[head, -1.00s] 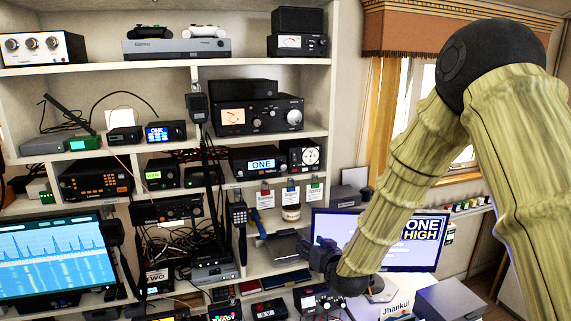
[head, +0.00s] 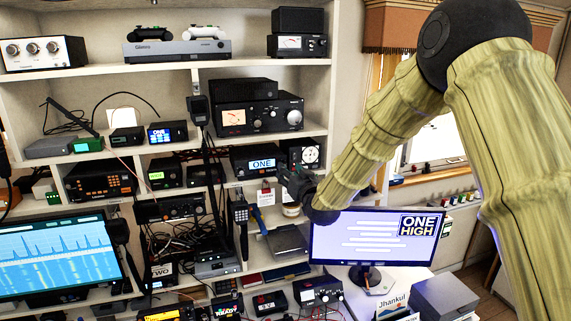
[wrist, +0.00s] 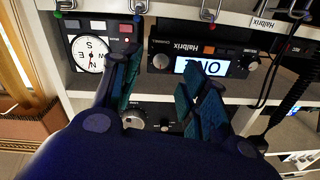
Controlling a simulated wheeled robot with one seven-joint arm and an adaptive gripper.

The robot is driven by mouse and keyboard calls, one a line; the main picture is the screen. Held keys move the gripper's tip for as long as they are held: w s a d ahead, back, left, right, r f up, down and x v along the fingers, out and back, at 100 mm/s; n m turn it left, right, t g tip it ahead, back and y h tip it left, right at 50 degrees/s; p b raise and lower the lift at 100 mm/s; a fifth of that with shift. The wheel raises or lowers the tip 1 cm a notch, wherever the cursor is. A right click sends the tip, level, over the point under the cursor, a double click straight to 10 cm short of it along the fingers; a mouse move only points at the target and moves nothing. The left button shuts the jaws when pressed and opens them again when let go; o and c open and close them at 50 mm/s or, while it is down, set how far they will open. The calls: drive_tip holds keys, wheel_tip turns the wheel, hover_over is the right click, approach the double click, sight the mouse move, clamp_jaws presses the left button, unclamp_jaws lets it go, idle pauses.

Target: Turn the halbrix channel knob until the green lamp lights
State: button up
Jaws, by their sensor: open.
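The Halbrix radio (head: 253,163) is a black unit on a middle shelf, with a lit display reading ONE. In the wrist view the radio (wrist: 228,55) appears upside down, with one knob (wrist: 160,61) left of the display and another (wrist: 250,62) right of it. My gripper (head: 290,180) is open and empty, just in front of the radio's lower right side. In the wrist view its fingers (wrist: 160,74) are spread around the left knob's line of sight; contact cannot be told.
A compass-dial unit (head: 304,155) stands right beside the radio. A larger black radio (head: 260,116) is on the shelf above. Hanging tags and hooks line the shelf edge below. A monitor (head: 372,237) reading ONE HIGH stands below right.

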drive_tip(key=shift+p+x, duration=0.8)
drive_tip(key=shift+x, duration=1.1)
drive_tip(key=shift+c, duration=0.3)
clamp_jaws()
